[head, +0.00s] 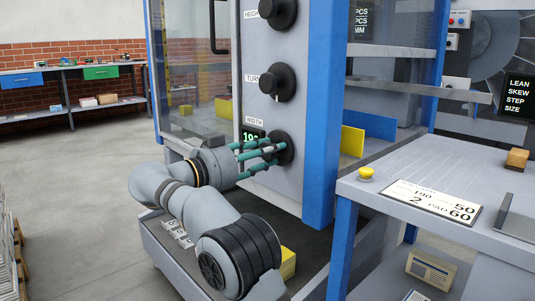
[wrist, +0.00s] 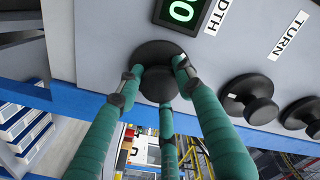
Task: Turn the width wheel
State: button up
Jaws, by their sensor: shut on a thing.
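The width wheel (head: 286,150) is a black round wheel with a raised hub, lowest of the wheels on the grey panel, under the WIDTH label (head: 254,121). In the wrist view, the wheel (wrist: 157,50) shows with its hub between my fingers. My gripper (head: 268,151) has teal fingers and reaches the wheel from the left; in the wrist view, the gripper (wrist: 157,86) is shut around the hub. The green display (head: 252,135) starts with "19", and its last digit is hidden by a finger. In the wrist view, the display (wrist: 182,11) ends in 0.
The TURN wheel (head: 277,82) and HEIGHT wheel (head: 278,12) sit above on the same panel. A blue post (head: 323,120) stands right of the panel. A card (head: 430,201) showing 190 and a yellow button (head: 366,173) are on the right table.

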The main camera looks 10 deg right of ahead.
jog(key=o, duration=1.1)
jog(key=shift+a, duration=0.1)
jog(key=v, duration=1.2)
jog(key=x, duration=1.2)
